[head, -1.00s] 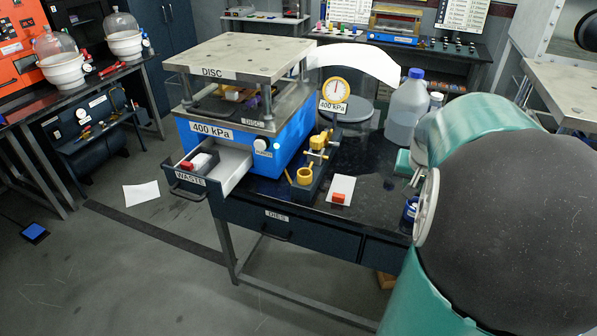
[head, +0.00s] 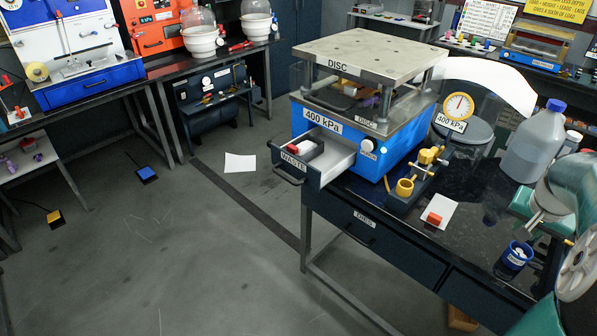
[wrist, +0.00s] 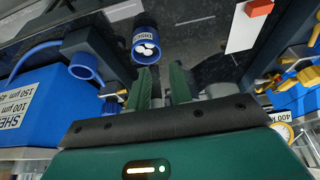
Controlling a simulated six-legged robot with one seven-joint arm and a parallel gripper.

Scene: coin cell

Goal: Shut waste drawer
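The waste drawer (head: 341,162) is pulled out at the front left of the blue 400 kPa press (head: 348,140). Its dark front (head: 302,176) carries a WASTE label and a handle (head: 288,175). A grey and white item with a red part lies inside it. My gripper (wrist: 163,86) shows in the wrist view with its two green fingers apart and nothing between them. It is near a blue cup (wrist: 146,45) holding white discs, well to the right of the drawer. The waste drawer cannot be made out in the wrist view.
On the bench stand a yellow and black fixture (head: 415,185), a red block (head: 434,218) on white paper, the blue cup (head: 513,259) and a large bottle (head: 538,142). A closed DIES drawer (head: 365,228) is below. The floor (head: 200,245) left of the bench is open.

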